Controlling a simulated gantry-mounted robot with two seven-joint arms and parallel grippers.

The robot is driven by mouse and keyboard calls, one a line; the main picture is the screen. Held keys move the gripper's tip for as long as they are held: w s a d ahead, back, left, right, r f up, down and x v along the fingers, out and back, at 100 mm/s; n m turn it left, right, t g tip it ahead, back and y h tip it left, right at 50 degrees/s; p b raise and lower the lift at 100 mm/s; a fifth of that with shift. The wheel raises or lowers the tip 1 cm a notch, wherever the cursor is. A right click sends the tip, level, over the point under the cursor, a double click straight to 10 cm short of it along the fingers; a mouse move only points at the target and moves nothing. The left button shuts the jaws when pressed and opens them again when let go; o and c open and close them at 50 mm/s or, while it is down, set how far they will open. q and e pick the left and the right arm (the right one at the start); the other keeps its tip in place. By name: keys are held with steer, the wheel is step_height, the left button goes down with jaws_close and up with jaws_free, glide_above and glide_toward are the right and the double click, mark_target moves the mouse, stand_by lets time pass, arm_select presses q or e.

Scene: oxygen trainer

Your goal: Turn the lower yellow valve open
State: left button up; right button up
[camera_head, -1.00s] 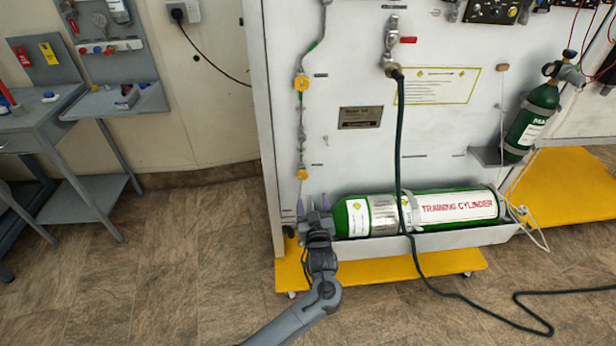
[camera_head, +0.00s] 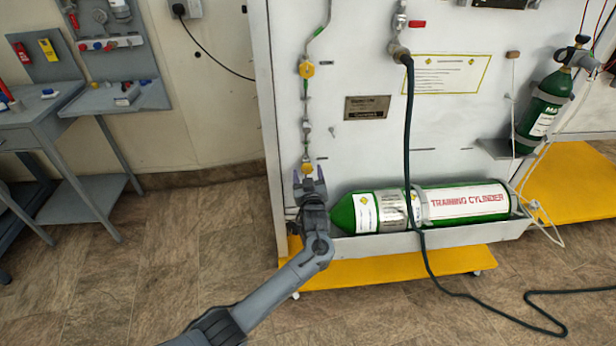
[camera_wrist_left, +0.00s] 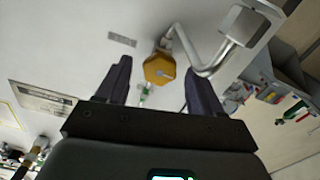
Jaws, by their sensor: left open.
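The lower yellow valve (camera_head: 308,167) sits on the thin vertical pipe at the left side of the white panel. My left gripper (camera_head: 309,178) is open and upright just below it, with its fingertips to either side of the valve's lower part. In the left wrist view a yellow hexagonal knob (camera_wrist_left: 159,68) shows between the two open fingers (camera_wrist_left: 156,82), closer to the left one. I see no clear contact. The upper yellow valve (camera_head: 306,69) is higher on the same pipe. My right gripper is out of view.
A green training cylinder (camera_head: 345,213) lies in a trough right of my left gripper. A dark hose (camera_head: 408,130) hangs in front of it from the fitting with a red lever (camera_head: 417,23). A grey workbench (camera_head: 62,108) stands at the left, with open floor between.

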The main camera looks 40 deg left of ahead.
arm_select(q)
steer(key=c, duration=1.1)
steer(key=shift+o, duration=0.2)
steer(key=shift+n, duration=1.4)
steer(key=o, duration=1.1)
steer(key=shift+c, duration=0.2)
